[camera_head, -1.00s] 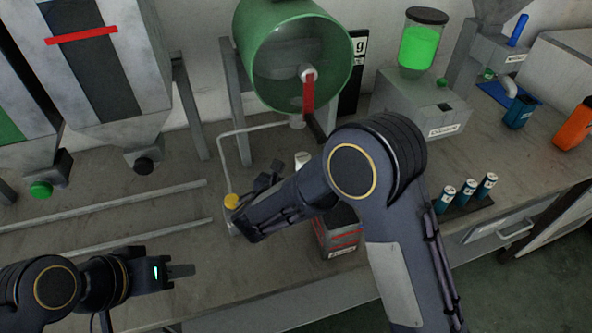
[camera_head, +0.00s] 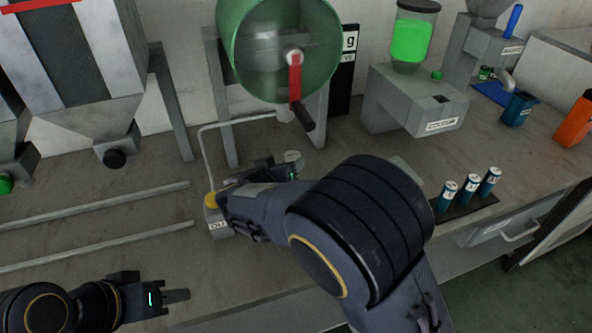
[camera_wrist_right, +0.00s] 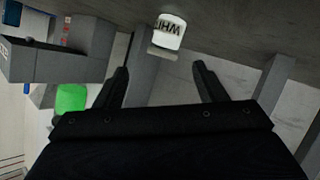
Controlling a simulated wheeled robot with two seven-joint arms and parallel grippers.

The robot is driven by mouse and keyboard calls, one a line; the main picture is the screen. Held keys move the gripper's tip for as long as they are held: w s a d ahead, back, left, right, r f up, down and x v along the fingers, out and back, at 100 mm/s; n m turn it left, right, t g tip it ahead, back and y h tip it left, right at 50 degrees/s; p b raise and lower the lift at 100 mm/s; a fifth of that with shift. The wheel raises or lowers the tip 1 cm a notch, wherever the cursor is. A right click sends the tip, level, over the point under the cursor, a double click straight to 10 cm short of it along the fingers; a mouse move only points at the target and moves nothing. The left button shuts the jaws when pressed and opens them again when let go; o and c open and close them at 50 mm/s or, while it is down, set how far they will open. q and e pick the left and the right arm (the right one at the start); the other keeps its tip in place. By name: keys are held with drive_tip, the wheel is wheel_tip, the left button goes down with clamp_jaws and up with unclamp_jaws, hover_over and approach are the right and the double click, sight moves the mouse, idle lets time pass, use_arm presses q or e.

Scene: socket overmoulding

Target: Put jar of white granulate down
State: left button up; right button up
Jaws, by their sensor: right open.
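The jar of white granulate (camera_wrist_right: 169,32) stands on the bench in the right wrist view, appearing upside down with its label partly readable as "WHI". My right gripper (camera_wrist_right: 161,70) is open, one finger on each side in that view, and the jar is beyond the fingertips with a gap. In the head view the jar's pale top (camera_head: 292,156) shows just behind my right gripper (camera_head: 285,172); its body is mostly hidden by the gripper and arm. My left gripper (camera_head: 180,296) is low at the left, apart from the jar; its finger gap is not clear.
A green drum (camera_head: 262,70) with a red-handled crank stands behind the jar. A yellow-topped dispenser (camera_head: 216,221) is left of my right gripper. A grey machine with a green hopper (camera_head: 412,40) and several blue cylinders (camera_head: 469,191) are to the right. Two rails (camera_head: 95,208) lie left.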

sight(292, 155)
use_arm(q)
drive_tip(key=shift+w+d+f+b, duration=0.1)
drive_tip(key=shift+f+b, duration=0.15)
drive_tip(key=shift+f, duration=0.2)
drive_tip(key=shift+w+d+f+b, duration=0.1)
drive_tip(key=shift+f+b, duration=0.1)
drive_tip(key=shift+f, duration=0.2)
use_arm(e)
drive_tip(key=m, duration=0.3)
drive_tip(key=shift+w+f+m, duration=0.1)
drive_tip(key=shift+w+m, duration=0.15)
drive_tip(key=shift+m, duration=0.05)
drive_tip(key=shift+w+m, duration=0.15)
drive_tip(key=shift+m, duration=0.25)
use_arm(q)
drive_tip(key=shift+r+p, duration=0.9)
use_arm(e)
drive_tip(key=x, duration=0.7)
drive_tip(key=shift+w, duration=0.3)
drive_tip(key=shift+c, duration=0.4)
drive_tip(key=c, duration=1.1)
